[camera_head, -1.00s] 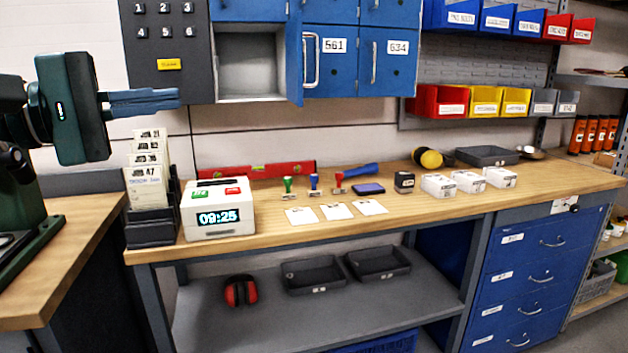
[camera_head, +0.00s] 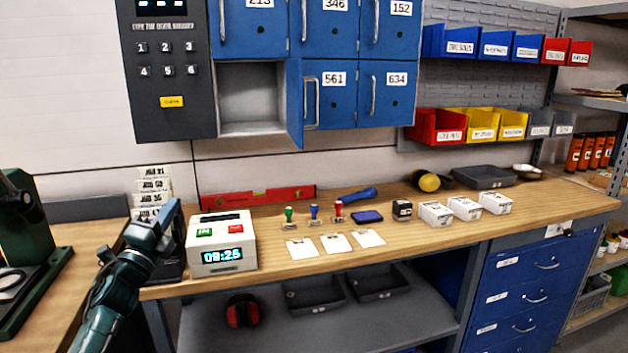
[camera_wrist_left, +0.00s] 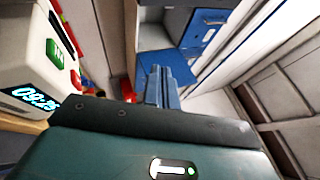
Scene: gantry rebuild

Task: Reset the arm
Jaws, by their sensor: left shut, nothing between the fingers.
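My left arm (camera_head: 108,290) comes up from the lower left in the head view, in dark green. My left gripper (camera_head: 174,208) is beside the left side of the white time clock (camera_head: 222,258), in front of the card rack (camera_head: 154,186). In the left wrist view the two blue fingers (camera_wrist_left: 160,74) lie together, shut, with nothing between them. The time clock (camera_wrist_left: 38,50) is close on the left there, showing 09:25. My right gripper is in neither view.
Blue lockers (camera_head: 330,100) hang above the workbench (camera_head: 420,236), one door standing open. Stamps, an ink pad (camera_head: 367,217), white cards (camera_head: 335,243) and small boxes (camera_head: 436,213) stand on the bench. A green machine (camera_head: 28,235) stands at the far left.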

